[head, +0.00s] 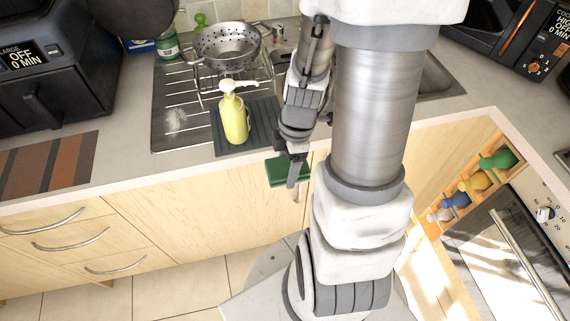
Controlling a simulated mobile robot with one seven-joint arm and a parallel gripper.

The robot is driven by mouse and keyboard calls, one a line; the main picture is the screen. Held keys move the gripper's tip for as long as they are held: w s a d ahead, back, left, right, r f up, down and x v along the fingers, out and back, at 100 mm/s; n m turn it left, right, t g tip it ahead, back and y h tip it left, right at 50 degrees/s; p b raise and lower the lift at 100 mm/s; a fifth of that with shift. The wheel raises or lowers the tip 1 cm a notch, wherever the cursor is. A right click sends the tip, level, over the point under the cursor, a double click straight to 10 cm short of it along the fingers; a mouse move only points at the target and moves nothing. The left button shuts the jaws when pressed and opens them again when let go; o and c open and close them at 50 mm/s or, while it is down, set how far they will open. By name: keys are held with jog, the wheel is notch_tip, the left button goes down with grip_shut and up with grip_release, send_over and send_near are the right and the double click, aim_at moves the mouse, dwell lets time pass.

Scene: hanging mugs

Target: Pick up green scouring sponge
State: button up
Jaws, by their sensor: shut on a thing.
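The green scouring sponge (284,171) is a small dark green block, seen in the head view just in front of the counter's front edge. My gripper (291,170) is shut on it and points down. The near finger covers part of the sponge's right side. The sponge appears to be held in the air, over the cabinet front, apart from the counter top. The far finger is mostly hidden behind the sponge and the near finger.
A yellow soap bottle (235,118) stands on a dark ribbed mat (262,113) by the sink, close behind my gripper. A metal colander (226,45) sits on the drainer. A striped mat (45,163) lies on the left counter. An air fryer (50,60) stands at the left.

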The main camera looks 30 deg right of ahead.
jog(key=shift+s+a+f+b, duration=0.25)
jog(key=shift+s+b, duration=0.35)
jog(key=shift+b, duration=1.8)
jog(key=shift+s+r+b, duration=0.2)
jog(key=shift+s+b, duration=0.25)
jog(key=shift+b, duration=0.45)
jog(key=shift+s, duration=0.1)
jog(key=o, duration=0.7)
jog(key=c, duration=0.6)
jog(key=shift+o, duration=0.2)
